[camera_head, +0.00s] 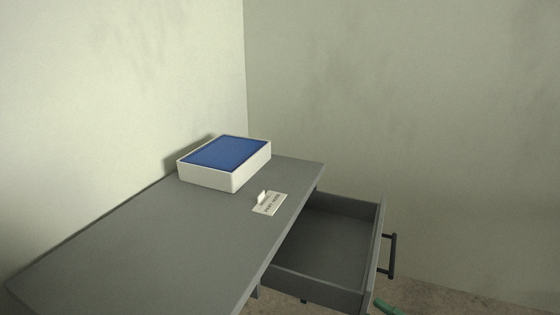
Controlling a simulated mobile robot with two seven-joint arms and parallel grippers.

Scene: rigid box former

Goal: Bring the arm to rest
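Neither of my grippers shows in the head view, and no arm is in the picture. A grey desk (150,245) runs from the lower left toward the corner of the room. A white box with a blue top (226,157) sits on its far end, close to the wall. A small white card or sign (269,204) with dark print lies on the desk in front of the box; its text is too small to read. A grey drawer (327,245) stands open on the desk's right side and looks empty.
The drawer's front panel with a dark bar handle (391,256) sticks out to the right, over the floor. A green object (387,307) shows partly at the bottom edge, on or near the brownish floor. Plain walls close off the left and back. The desk's near part is bare.

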